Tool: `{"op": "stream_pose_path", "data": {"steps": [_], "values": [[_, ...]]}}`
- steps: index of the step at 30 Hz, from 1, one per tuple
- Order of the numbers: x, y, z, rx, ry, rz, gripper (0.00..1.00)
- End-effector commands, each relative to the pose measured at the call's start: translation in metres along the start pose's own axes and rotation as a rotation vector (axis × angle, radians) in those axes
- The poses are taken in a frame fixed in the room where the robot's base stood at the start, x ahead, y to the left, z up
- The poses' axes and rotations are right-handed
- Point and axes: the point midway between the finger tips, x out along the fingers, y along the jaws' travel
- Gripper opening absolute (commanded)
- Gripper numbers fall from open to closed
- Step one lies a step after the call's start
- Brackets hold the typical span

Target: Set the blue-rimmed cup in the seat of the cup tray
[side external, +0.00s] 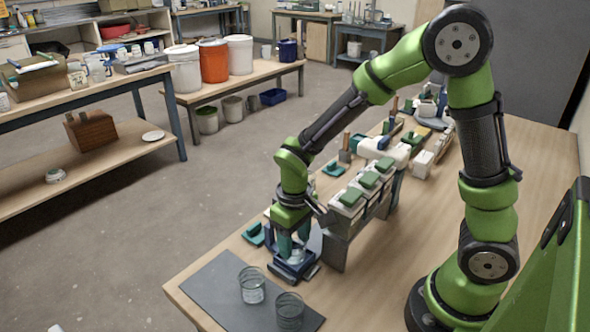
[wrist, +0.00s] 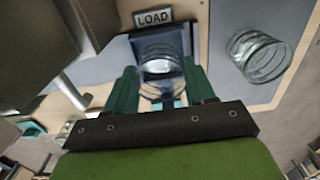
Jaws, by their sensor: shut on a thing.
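My gripper (side external: 293,243) points down at the near end of the table, its teal fingers shut on a clear ribbed cup (side external: 297,257). In the wrist view the cup (wrist: 160,62) lies between the fingers (wrist: 160,90), inside the outline of the blue cup tray (wrist: 186,42). The tray (side external: 293,272) is directly below my gripper in the side view. The cup looks upright and low in the tray. I cannot tell whether its base touches the seat, and the fingers hide part of it. Its rim colour is not clear.
Two clear cups stand on the dark mat (side external: 215,285): one left (side external: 252,287), one right (side external: 289,311). One (wrist: 260,55) shows right of the tray in the wrist view. A LOAD label (wrist: 153,16) sits by the tray. A grey stand with green-topped containers (side external: 368,180) rises close behind.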

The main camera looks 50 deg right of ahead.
Motion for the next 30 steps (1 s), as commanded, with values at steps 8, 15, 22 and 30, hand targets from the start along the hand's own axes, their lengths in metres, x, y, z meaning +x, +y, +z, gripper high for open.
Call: {"op": "stream_pose_path", "data": {"steps": [8, 15, 22, 30], "values": [[0.0005, 0.0001, -0.0001, 0.0, 0.0, 0.0, 0.37], [0.004, 0.0001, -0.0001, 0.0, 0.0, 0.0, 0.37], [0.006, 0.0, -0.0001, 0.0, 0.0, 0.0, 0.65], [0.0059, 0.0, -0.0001, 0.0, 0.0, 0.0, 0.84]]}}
